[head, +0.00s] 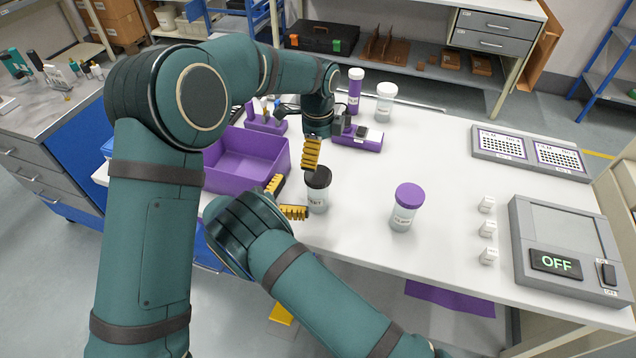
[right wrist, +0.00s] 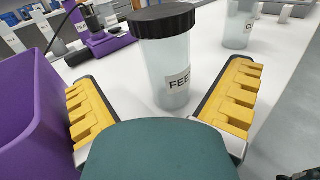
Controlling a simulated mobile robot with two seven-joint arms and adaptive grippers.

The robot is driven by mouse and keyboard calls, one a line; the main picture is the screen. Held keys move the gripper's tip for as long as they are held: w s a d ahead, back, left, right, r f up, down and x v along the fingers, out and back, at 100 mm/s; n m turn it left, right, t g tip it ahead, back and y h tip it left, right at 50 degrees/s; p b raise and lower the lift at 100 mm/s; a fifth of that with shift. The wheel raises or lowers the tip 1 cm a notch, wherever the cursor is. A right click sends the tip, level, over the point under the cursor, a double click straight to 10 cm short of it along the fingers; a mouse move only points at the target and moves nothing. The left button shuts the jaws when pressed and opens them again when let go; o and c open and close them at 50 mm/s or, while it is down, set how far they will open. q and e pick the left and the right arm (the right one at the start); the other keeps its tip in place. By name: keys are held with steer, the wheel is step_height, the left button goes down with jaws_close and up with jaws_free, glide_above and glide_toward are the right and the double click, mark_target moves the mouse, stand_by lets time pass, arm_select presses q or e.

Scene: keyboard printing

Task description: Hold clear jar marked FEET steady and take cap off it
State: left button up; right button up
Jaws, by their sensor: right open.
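The clear jar marked FEET (head: 316,202) stands upright near the table's front edge, with a black cap (head: 318,178) on it. In the right wrist view the jar (right wrist: 172,68) and its FEET label show between two yellow fingers, with a gap on each side. My right gripper (head: 295,196) is open and low, at the jar's left side in the head view. My left gripper (head: 311,153) points down just above and behind the black cap. Its fingers show edge-on, so its opening is unclear.
A purple bin (head: 247,160) stands left of the jar. A purple-capped jar (head: 405,207) stands to the right. A grey box reading OFF (head: 565,250) is far right.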

mark_target(308, 189)
arm_select(q)
steer(key=shift+s+r, duration=0.15)
steer(key=shift+s, duration=0.05)
arm_select(e)
steer(key=shift+d+r, duration=0.2)
steer(key=shift+d, duration=0.05)
arm_select(q)
steer(key=shift+s, duration=0.25)
arm_select(e)
steer(key=x, duration=0.6)
steer(key=shift+s+d, duration=0.1)
steer(key=shift+s, duration=0.15)
steer(key=shift+w+d, duration=0.2)
steer(key=shift+d, duration=0.05)
